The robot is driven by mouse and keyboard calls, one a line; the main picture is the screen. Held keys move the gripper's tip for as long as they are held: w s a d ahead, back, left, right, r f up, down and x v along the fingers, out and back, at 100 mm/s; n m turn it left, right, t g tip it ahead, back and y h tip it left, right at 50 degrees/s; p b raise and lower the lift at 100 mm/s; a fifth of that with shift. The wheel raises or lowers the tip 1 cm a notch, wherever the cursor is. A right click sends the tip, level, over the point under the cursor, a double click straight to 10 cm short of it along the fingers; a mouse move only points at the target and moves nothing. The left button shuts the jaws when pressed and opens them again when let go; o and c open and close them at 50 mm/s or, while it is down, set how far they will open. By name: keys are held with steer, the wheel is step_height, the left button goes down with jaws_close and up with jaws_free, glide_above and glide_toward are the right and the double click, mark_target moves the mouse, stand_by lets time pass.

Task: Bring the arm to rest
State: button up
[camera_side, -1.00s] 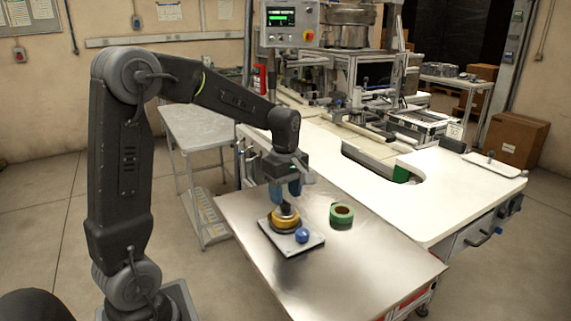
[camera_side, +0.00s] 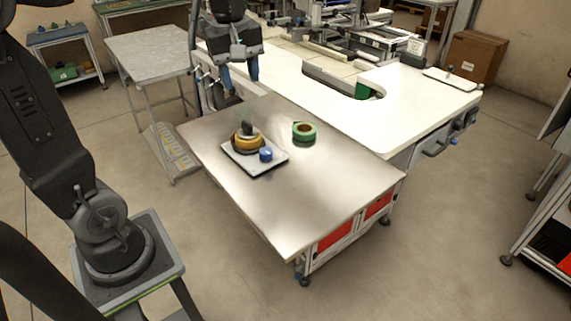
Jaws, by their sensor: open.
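My gripper (camera_side: 240,80) is open and empty, its two blue fingers pointing down. It is raised near the top of the picture, above and apart from the tape reels. A yellow tape reel (camera_side: 247,146) sits on a white plate (camera_side: 263,170) around a dark post. A blue knob (camera_side: 265,154) stands on the same plate, near its front. A green tape reel (camera_side: 304,131) lies flat on the metal table (camera_side: 300,205), to the right of the plate.
A white workbench (camera_side: 345,118) with machinery stands behind the metal table. A grey side table (camera_side: 148,52) is at the back left. A cardboard box (camera_side: 475,56) is at the back right. The front of the metal table is clear.

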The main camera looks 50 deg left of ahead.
steer(key=s+d+f+m+t, duration=0.45)
steer(key=s+d+m, duration=0.55)
steer(key=s+m, duration=0.4)
step_height(320, 180, up, 3)
steer(key=m+g, duration=0.6)
steer(key=m, duration=1.2)
glide_above(247, 122)
step_height(247, 122, down, 13)
steer(key=shift+a+r, duration=0.1)
steer(key=shift+c, duration=0.4)
jaws_close()
steer(key=shift+n, duration=0.3)
